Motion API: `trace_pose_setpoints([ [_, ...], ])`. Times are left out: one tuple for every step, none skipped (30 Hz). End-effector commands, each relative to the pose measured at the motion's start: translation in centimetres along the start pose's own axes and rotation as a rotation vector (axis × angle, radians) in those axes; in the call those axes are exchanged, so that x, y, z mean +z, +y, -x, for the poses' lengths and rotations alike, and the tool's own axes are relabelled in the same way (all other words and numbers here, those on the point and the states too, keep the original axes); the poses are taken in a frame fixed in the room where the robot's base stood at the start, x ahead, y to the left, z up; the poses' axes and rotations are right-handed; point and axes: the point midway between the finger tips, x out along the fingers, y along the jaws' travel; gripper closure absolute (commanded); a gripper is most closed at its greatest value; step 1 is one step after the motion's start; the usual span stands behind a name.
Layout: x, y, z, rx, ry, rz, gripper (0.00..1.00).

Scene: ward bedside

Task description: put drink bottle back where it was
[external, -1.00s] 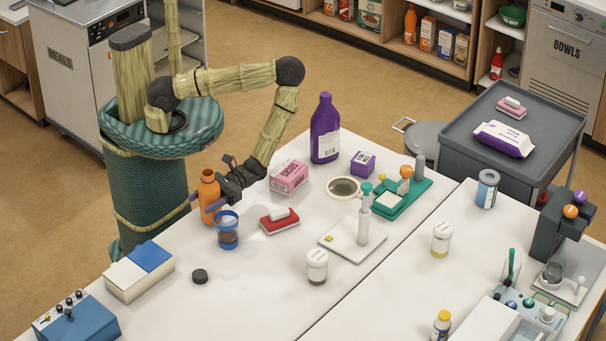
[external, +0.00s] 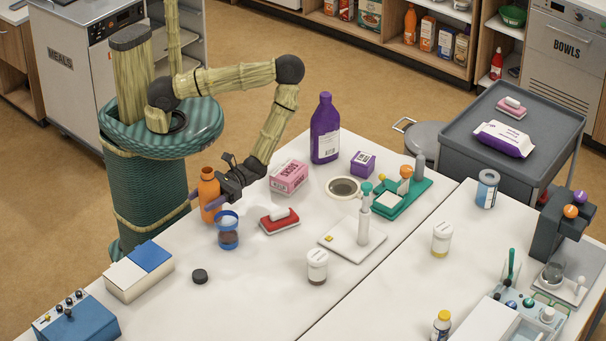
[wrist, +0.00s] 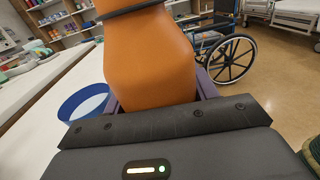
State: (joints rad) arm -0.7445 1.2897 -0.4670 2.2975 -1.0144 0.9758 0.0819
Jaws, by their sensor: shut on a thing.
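The orange drink bottle (external: 208,193) is upright at the left edge of the white table, its open neck at the top. My gripper (external: 212,200) is shut on it from the right side. In the wrist view the bottle (wrist: 150,60) fills the middle between the jaws. I cannot tell whether its base touches the table. A clear cup with a blue rim (external: 227,230) stands just in front of the bottle; its blue rim also shows in the wrist view (wrist: 84,103). A dark round cap (external: 200,276) lies on the table in front.
A blue and white box (external: 139,271) is at front left. Bare table lies around the cap.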

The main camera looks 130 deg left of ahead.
Motion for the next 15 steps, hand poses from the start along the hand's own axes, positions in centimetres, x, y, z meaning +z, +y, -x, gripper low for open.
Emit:
trace_pose_setpoints([
  [0.7,0.0,0.0,0.0,0.0,-0.002,0.74],
  [1.1,0.0,0.0,-0.001,0.0,-0.003,0.74],
  [1.7,0.0,0.0,-0.001,0.0,-0.003,0.74],
  [2.3,0.0,0.0,-0.001,0.001,-0.004,0.74],
  [2.9,0.0,0.0,0.0,0.001,-0.004,0.74],
  [3.7,0.0,0.1,0.001,0.001,-0.004,0.74],
  [4.3,0.0,0.1,0.001,0.002,-0.004,0.74],
  [5.0,0.0,0.0,0.0,0.002,-0.005,0.74],
  [5.8,0.0,0.0,-0.001,0.003,-0.004,0.74],
  [6.4,0.0,0.1,0.0,0.003,-0.004,0.74],
  [7.0,0.0,0.0,0.0,0.003,-0.005,0.74],
  [7.8,0.0,0.0,-0.001,0.002,-0.004,0.74],
  [8.2,0.0,0.0,0.0,0.002,-0.003,0.74],
  [8.6,0.0,0.1,0.001,0.002,-0.003,0.74],
  [9.1,0.0,0.1,0.001,0.002,-0.003,0.74],
])
